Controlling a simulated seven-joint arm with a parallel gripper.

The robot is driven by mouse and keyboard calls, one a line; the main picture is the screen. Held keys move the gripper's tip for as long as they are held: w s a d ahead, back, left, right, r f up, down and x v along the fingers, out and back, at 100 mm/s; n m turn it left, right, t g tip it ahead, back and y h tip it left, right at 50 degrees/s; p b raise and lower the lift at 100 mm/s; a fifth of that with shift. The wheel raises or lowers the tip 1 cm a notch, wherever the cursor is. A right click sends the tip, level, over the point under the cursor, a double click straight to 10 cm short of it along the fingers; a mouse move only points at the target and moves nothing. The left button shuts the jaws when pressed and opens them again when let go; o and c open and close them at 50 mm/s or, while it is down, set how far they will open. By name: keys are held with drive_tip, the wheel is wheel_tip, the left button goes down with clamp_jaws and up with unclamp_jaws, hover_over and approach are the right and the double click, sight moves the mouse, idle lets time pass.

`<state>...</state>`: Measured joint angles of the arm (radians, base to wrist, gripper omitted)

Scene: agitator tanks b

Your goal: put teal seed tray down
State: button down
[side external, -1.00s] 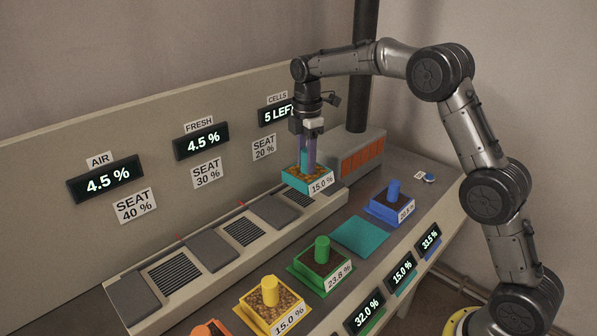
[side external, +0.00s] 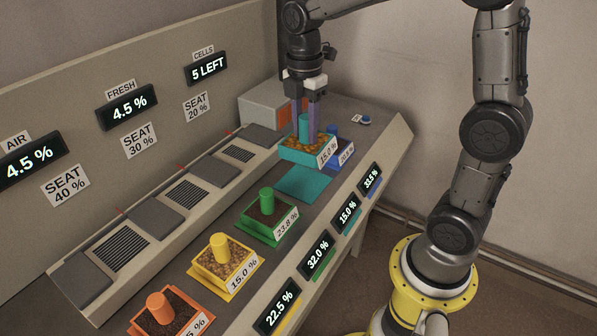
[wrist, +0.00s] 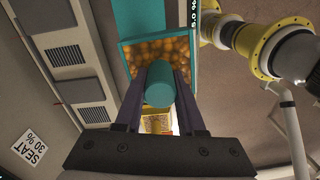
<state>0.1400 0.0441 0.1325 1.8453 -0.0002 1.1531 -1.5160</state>
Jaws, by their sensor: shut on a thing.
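The teal seed tray (side external: 297,153) is held in the air in the side view, tagged 15.0 %. It is filled with orange-brown grains and has an upright teal knob. My gripper (side external: 307,136) is shut on that knob from above. The wrist view shows the fingers (wrist: 157,100) on either side of the teal knob (wrist: 160,84). A flat teal mat (side external: 303,183) lies bare on the bench just below and in front of the tray. The tray hides part of the blue tray (side external: 347,152) behind it.
A green tray (side external: 267,215), yellow tray (side external: 222,260) and orange tray (side external: 165,312) stand in a row toward the lower left. A raised ledge with vents (side external: 188,194) runs along the back panel. Displays line the front edge (side external: 318,254).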

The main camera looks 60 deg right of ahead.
drive_tip(key=s+f, duration=0.1)
drive_tip(key=s, duration=0.8)
drive_tip(key=shift+m, duration=0.4)
drive_tip(key=w+d+f, duration=0.1)
drive_tip(key=w, duration=0.1)
drive_tip(key=w+d+f, duration=0.1)
drive_tip(key=w+f, duration=0.1)
drive_tip(key=w, duration=0.1)
drive_tip(key=w+d+f, duration=0.1)
drive_tip(key=w, duration=0.2)
drive_tip(key=shift+w+d+f, duration=0.1)
drive_tip(key=shift+d+f, duration=0.15)
drive_tip(key=shift+f, duration=0.1)
drive_tip(key=shift+w+d+f, duration=0.2)
drive_tip(key=shift+w+f, duration=0.5)
drive_tip(key=shift+f, duration=0.65)
drive_tip(key=shift+w+d+f, duration=0.15)
drive_tip(key=shift+w+f, duration=0.55)
drive_tip(key=shift+f, duration=0.7)
drive_tip(key=shift+w+d+f, duration=0.2)
drive_tip(key=shift+w+f, duration=0.5)
drive_tip(key=shift+f, duration=0.65)
drive_tip(key=shift+f, duration=0.2)
drive_tip(key=c, duration=0.5)
unclamp_jaws()
drive_tip(key=shift+r, duration=0.15)
